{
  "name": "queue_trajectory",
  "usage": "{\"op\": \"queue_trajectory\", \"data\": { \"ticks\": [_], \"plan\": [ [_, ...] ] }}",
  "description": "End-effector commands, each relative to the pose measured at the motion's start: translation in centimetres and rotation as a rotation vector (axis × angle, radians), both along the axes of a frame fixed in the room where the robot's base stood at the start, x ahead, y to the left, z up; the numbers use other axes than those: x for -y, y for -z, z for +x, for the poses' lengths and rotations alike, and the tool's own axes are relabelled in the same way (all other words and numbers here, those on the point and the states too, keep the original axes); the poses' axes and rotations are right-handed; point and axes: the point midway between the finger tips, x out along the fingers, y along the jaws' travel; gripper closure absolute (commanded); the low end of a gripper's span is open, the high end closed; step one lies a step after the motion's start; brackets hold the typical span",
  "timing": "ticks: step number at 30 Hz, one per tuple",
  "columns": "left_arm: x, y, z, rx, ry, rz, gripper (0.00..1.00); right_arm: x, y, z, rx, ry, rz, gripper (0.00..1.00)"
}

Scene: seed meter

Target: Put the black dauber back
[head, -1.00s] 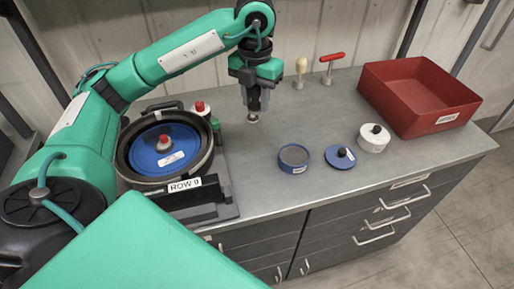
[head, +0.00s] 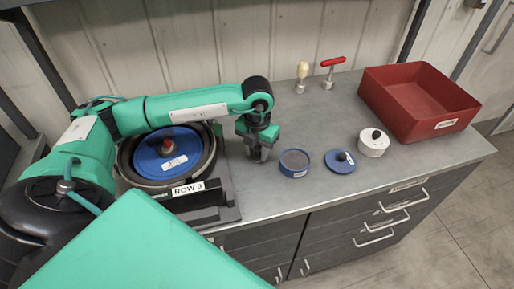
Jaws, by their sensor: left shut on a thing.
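My left gripper (head: 260,157) points down just left of the open blue tin (head: 294,171), low over the counter. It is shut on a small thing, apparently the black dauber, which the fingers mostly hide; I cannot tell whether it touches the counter. The open tin shows a grey surface inside. A blue lid (head: 338,166) with a black knob lies to its right. A white round pot (head: 373,149) with a black knob on top stands further right. My right gripper is not in view.
The seed meter (head: 166,152), with a blue disc and red knob, stands left behind a "ROW 9" plate (head: 188,188). A cream-handled tool (head: 303,72) and a red T-handled tool (head: 333,62) stand at the back. A red bin (head: 420,120) stands right. The mid-back counter is clear.

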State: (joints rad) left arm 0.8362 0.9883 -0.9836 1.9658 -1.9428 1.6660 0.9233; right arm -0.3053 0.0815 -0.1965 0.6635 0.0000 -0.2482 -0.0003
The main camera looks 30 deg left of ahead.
Motion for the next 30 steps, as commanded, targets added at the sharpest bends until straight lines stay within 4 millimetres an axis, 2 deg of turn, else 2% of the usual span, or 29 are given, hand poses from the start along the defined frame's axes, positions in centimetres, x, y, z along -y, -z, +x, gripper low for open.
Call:
{"op": "queue_trajectory", "data": {
  "ticks": [3, 11, 12, 15, 25, 28, 30],
  "plan": [
    [0.0, 0.0, 0.0, 0.002, 0.000, 0.000, 0.89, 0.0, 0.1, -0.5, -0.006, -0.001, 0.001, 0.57],
    [0.0, 0.4, 0.0, 0.001, 0.000, -0.001, 0.89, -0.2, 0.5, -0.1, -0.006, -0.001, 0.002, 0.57],
    [0.0, 0.3, 0.0, 0.001, 0.000, 0.000, 0.61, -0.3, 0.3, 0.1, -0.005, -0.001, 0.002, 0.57],
    [0.0, 0.3, 0.0, 0.001, 0.000, 0.000, 0.45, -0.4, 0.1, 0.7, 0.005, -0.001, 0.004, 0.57],
    [0.0, 0.0, 0.0, 0.001, 0.000, 0.000, 0.45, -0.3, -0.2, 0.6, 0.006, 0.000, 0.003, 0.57],
    [0.0, -0.8, 0.1, 0.003, 0.001, -0.001, 0.45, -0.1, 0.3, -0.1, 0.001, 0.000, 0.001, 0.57],
    [0.0, -2.0, 0.2, 0.006, 0.001, -0.001, 0.45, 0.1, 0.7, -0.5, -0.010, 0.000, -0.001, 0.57]
  ]
}}
